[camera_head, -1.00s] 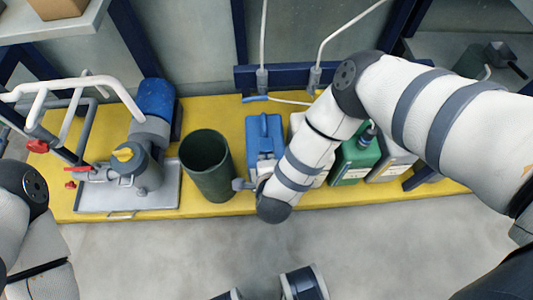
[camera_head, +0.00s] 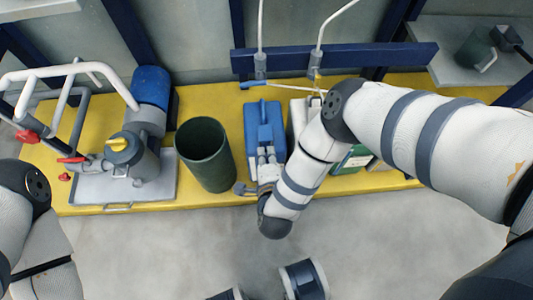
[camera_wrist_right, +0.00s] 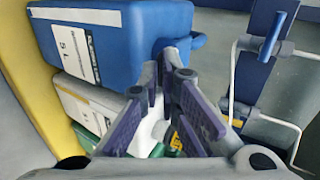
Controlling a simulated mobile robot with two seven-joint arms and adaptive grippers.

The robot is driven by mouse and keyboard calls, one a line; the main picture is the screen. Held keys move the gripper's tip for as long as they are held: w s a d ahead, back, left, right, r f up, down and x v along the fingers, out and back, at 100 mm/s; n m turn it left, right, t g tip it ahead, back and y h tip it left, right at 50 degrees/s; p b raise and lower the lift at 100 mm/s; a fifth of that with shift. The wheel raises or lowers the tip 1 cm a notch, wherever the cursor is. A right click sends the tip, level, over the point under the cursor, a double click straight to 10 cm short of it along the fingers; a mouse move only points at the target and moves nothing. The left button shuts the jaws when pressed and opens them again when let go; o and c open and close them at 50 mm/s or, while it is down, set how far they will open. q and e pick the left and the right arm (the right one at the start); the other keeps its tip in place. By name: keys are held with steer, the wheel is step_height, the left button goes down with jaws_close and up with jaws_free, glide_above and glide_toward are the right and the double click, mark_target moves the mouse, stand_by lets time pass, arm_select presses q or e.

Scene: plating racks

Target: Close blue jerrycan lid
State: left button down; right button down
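The blue jerrycan (camera_head: 263,115) stands upright on the yellow platform (camera_head: 230,97), right of the dark green bin. It fills the upper left of the right wrist view (camera_wrist_right: 110,40), with its white label and handle. I cannot make out its lid in either view. My right gripper (camera_head: 266,153) is over the near part of the jerrycan, fingers pointing toward it. My left gripper is out of view; only my left arm shows.
The dark green bin (camera_head: 207,165) stands close on the left. A white jerrycan (camera_head: 297,117) is close on the right, and a green one (camera_head: 352,160) is partly hidden behind my arm. A pump (camera_head: 135,150) on a metal tray is farther left. Pipes hang behind.

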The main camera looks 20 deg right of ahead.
steer(key=c, duration=1.8)
jaws_free()
steer(key=shift+w+d+f, duration=0.1)
steer(key=shift+w+d, duration=0.05)
steer(key=shift+w, duration=0.05)
steer(key=shift+s, duration=0.1)
steer(key=v, duration=1.2)
